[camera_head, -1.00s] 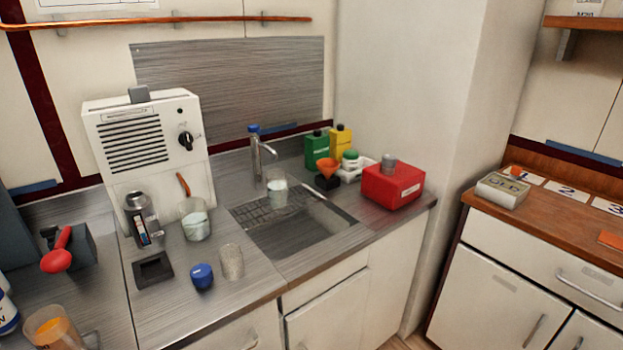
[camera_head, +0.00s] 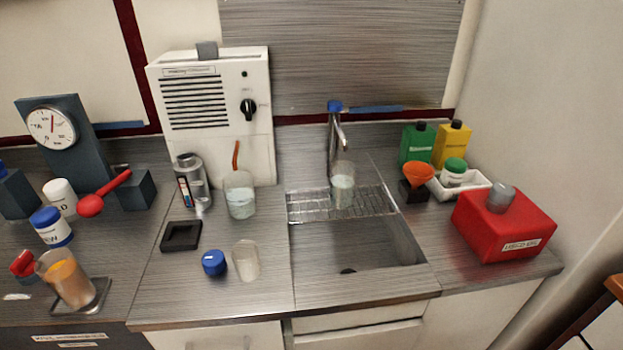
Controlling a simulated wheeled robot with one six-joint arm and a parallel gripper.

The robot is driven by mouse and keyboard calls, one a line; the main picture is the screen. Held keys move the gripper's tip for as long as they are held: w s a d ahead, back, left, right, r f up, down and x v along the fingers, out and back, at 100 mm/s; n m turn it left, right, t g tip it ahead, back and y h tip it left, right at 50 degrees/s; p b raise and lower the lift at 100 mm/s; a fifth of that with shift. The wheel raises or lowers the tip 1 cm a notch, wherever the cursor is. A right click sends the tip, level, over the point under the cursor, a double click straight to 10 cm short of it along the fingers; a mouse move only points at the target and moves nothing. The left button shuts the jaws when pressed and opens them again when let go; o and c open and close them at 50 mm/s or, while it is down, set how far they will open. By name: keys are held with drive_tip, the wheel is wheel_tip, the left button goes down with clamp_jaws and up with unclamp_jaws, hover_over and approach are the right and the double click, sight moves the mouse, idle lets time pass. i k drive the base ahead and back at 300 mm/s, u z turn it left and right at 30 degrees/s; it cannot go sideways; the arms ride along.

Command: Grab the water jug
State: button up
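Two clear vessels with pale water are in view, and I cannot tell for certain which is the water jug. One clear vessel (camera_head: 343,188) stands on the wire rack over the sink, below the tap (camera_head: 336,140). The other, a wider clear vessel (camera_head: 240,202), stands on the counter in front of the white machine, with an orange-brown stick rising at its back. Both are upright. My gripper is not in view.
A white machine (camera_head: 215,110) stands behind the counter vessel. An empty-looking clear cup (camera_head: 247,264), a blue cap (camera_head: 214,263) and a black square tray (camera_head: 181,236) lie in front. Right of the sink (camera_head: 375,262) are bottles (camera_head: 418,142) and a red box (camera_head: 500,230).

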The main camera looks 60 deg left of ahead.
sight(343, 173)
drive_tip(key=u, duration=0.85)
drive_tip(key=i, duration=0.8)
drive_tip(key=u, duration=1.1)
drive_tip(key=i, duration=0.2)
drive_tip(key=u, duration=0.15)
